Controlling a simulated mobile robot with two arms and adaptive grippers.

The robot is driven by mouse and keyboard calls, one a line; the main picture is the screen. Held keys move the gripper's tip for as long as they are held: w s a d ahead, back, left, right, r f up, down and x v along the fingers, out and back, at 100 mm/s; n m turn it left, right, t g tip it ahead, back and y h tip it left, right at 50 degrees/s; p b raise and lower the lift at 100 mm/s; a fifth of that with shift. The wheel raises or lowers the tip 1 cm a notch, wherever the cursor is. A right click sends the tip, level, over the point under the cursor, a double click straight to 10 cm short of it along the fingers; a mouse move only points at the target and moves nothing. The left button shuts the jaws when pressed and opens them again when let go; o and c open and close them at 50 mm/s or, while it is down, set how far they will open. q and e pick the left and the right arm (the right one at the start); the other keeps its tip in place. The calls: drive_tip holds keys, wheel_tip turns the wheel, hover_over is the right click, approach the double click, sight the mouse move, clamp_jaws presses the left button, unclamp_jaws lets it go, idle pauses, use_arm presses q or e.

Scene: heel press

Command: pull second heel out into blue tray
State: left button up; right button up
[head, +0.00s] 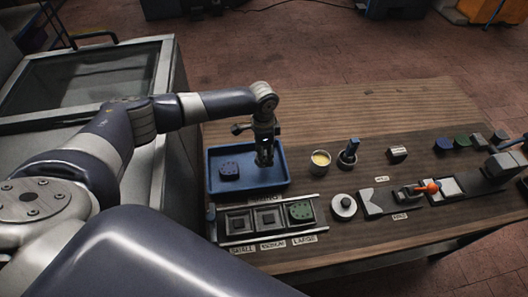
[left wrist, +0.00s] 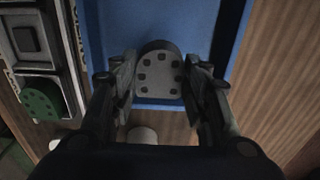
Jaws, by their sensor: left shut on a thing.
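The blue tray (head: 247,189) stands on the wooden bench, and its end also shows in the left wrist view (left wrist: 205,25). My left gripper (head: 265,160) is over the tray's right part, pointing down. In the left wrist view the gripper (left wrist: 158,82) is shut on a grey heel (left wrist: 158,72) with several dark holes. I cannot tell whether this heel touches the tray floor. A green heel (head: 300,211) sits in the large nest; the small nest (head: 236,223) and medium nest (head: 268,218) hold no heel. My right gripper is not in view.
A cup with yellow contents (head: 320,161) and a dark pot (head: 348,156) stand right of the tray. A round grey piece (head: 343,206) and a fixture with an orange knob (head: 431,187) are farther right. The bench behind the tray is clear.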

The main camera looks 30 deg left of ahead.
use_arm(q)
drive_tip(key=shift+f+b, duration=1.1)
drive_tip(key=shift+f, duration=1)
drive_tip(key=o, duration=1.1)
drive_tip(key=shift+o, duration=0.4)
drive_tip(key=shift+o, duration=0.9)
